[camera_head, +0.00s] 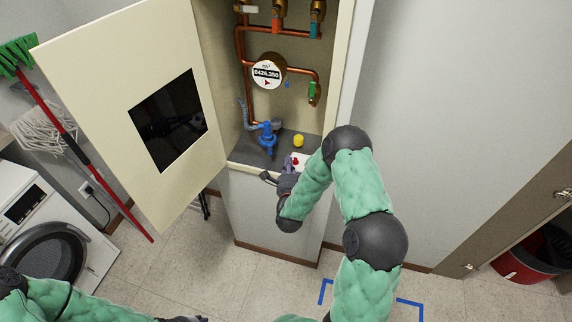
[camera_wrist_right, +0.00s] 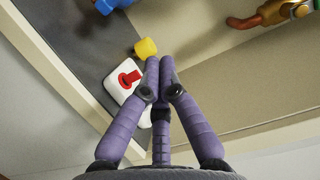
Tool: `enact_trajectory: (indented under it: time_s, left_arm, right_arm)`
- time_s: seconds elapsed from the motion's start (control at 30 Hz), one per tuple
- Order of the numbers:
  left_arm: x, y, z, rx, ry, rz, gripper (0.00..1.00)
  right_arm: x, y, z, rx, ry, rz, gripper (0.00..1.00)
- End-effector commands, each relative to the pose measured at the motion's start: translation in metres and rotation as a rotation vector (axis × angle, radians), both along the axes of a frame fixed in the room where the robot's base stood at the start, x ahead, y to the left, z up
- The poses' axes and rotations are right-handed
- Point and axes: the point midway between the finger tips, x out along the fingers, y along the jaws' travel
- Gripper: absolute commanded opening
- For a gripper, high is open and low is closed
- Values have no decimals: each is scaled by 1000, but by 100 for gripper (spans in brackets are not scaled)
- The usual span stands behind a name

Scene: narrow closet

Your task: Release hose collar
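A blue fitting (camera_head: 267,138) stands on the grey cabinet floor, with a blue-grey ribbed hose (camera_head: 243,112) at its left. No separate hose collar can be made out at this size. My right gripper (camera_head: 289,164) is low at the cabinet's front edge, right of and nearer than the fitting. In the right wrist view, its purple fingers (camera_wrist_right: 160,62) come together at the tips with nothing seen between them. They lie beside a white box with a red mark (camera_wrist_right: 126,78) and just short of a yellow piece (camera_wrist_right: 146,48). Only a dark bit at the bottom edge may be my left gripper (camera_head: 184,319).
The cabinet door (camera_head: 105,80) stands open at the left. Copper pipes (camera_head: 241,50) and a round meter (camera_head: 267,72) are above the fitting. The right cabinet wall (camera_head: 340,70) is close to my right arm. A washing machine (camera_head: 40,235) stands lower left.

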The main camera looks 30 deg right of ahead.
Motion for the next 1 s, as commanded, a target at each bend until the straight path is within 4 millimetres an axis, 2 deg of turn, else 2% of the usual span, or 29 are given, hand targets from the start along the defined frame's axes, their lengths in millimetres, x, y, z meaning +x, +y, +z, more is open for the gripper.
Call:
enact_trajectory:
  time_s: [0.37,0.43,0.6,1.0]
  left_arm:
    - [0,0,-8,0,0,0,40]
    - [0,0,-8,0,0,0,40]
    - [0,0,-9,0,0,0,40]
    - [0,0,-9,0,0,0,40]
  right_arm:
    - [60,-39,-1,-1,-1,-1,0]
    - [63,-25,-2,2,2,6,0]
    - [67,-7,-1,0,0,3,0]
    - [68,1,-1,1,1,1,0]
